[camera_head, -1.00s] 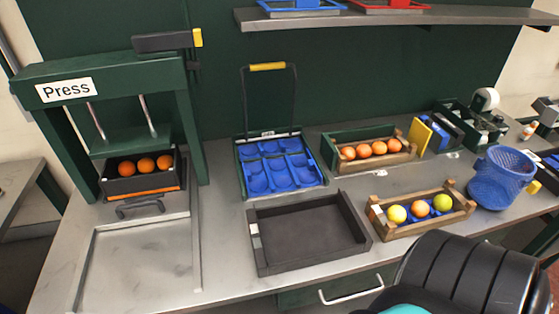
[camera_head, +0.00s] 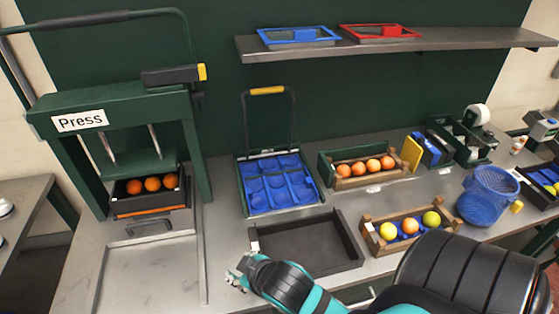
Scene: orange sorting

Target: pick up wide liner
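I cannot tell for certain which thing is the wide liner. A blue molded insert with several round hollows (camera_head: 283,181) lies in a dark tray with a yellow-topped handle, mid-table. Thin blue and yellow pieces (camera_head: 427,149) stand upright right of the rear orange crate. A blue frame (camera_head: 298,36) and a red frame (camera_head: 380,32) lie on the shelf. My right gripper (camera_head: 240,276) is low at the table's front, left of the empty dark tray (camera_head: 352,240), apart from all these. Its fingers are too small to read. My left gripper is out of view.
The press (camera_head: 120,120) stands left with a box of oranges (camera_head: 150,185) in it. A wooden crate (camera_head: 385,245) holds mixed fruit. A rear crate (camera_head: 330,170) holds oranges. A blue mesh basket (camera_head: 487,195) stands right. The shelf (camera_head: 440,40) overhangs the back.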

